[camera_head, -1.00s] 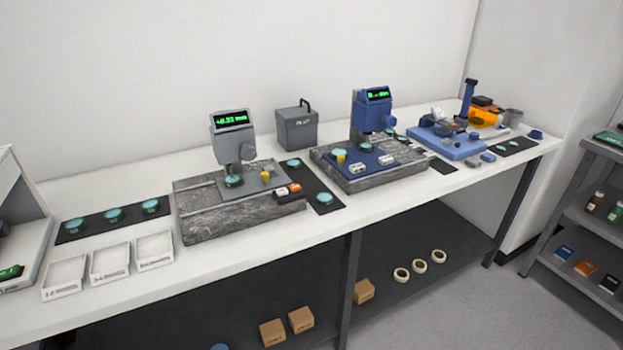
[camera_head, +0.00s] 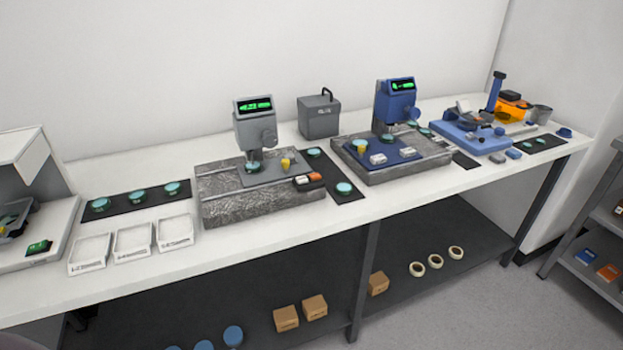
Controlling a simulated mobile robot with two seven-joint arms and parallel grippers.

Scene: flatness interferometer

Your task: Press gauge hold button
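A grey gauge (camera_head: 254,124) with a green lit display (camera_head: 254,105) stands on a speckled stone block at the middle left of the bench. A teal disc (camera_head: 253,166) sits under its probe. A small block with a black and an orange part (camera_head: 309,181), perhaps buttons, lies at the block's right front. A blue gauge (camera_head: 396,107) with a green display stands on a second stone block to the right, with two pale blocks (camera_head: 378,159) on its blue plate. I cannot tell which part is the hold button. Neither gripper is in view.
Three white trays (camera_head: 133,239) line the bench's front left, before a black mat (camera_head: 137,204) with teal discs. A grey box (camera_head: 319,117) stands behind the gauges. A blue apparatus (camera_head: 470,137) is at the right. Boxes and rolls lie on the lower shelf.

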